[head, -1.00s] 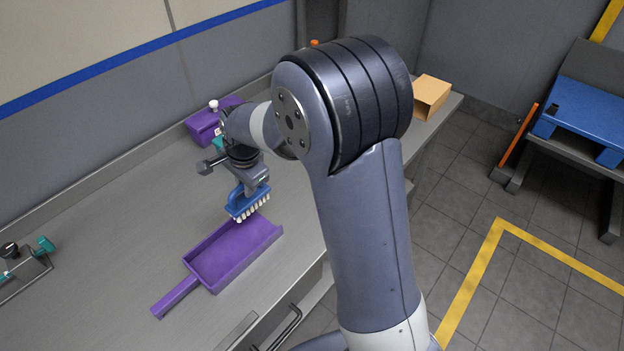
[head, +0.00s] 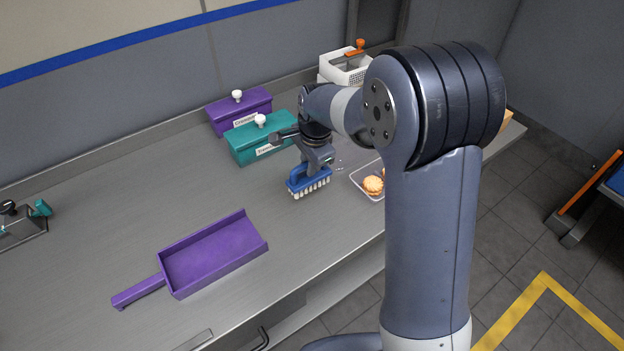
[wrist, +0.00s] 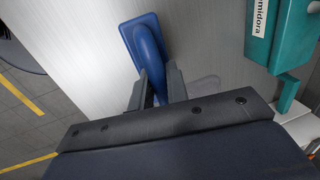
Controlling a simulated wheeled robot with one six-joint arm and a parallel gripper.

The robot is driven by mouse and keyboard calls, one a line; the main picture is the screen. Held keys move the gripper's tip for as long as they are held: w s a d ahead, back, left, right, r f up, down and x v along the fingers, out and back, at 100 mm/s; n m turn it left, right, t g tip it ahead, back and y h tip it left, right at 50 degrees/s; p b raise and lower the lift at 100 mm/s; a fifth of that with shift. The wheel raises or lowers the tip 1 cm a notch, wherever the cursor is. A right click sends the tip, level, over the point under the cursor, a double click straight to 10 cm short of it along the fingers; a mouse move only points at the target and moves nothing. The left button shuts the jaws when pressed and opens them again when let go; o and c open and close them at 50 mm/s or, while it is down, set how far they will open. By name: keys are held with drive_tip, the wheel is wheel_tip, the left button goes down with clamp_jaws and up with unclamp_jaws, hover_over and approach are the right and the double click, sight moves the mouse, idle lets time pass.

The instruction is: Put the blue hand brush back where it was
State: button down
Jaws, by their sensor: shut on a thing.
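The blue hand brush (head: 309,182) has a blue body and white bristles pointing down. My gripper (head: 318,165) is shut on its handle and holds it over the steel counter, in front of the teal box. In the wrist view the brush (wrist: 145,42) sits between the two fingers of my gripper (wrist: 157,85). I cannot tell whether the bristles touch the counter. The purple dustpan (head: 215,255) lies on the counter to the left and nearer, with nothing in it.
A teal box (head: 250,140) and a purple box (head: 225,112), both lidded with white knobs, stand behind the brush. A clear tray (head: 362,182) with biscuits lies right of it, partly hidden by my arm. A white container (head: 340,70) stands at the back.

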drive_tip(key=shift+f, duration=2.5)
drive_tip(key=shift+f, duration=0.1)
drive_tip(key=c, duration=1.4)
unclamp_jaws()
drive_tip(key=shift+r, duration=0.25)
drive_tip(key=r, duration=0.4)
drive_tip(key=s+d+r, duration=0.1)
drive_tip(key=r, duration=0.2)
drive_tip(key=s+r, duration=0.1)
drive_tip(key=r, duration=0.3)
drive_tip(key=shift+d+r, duration=0.2)
drive_tip(key=shift+r, duration=0.1)
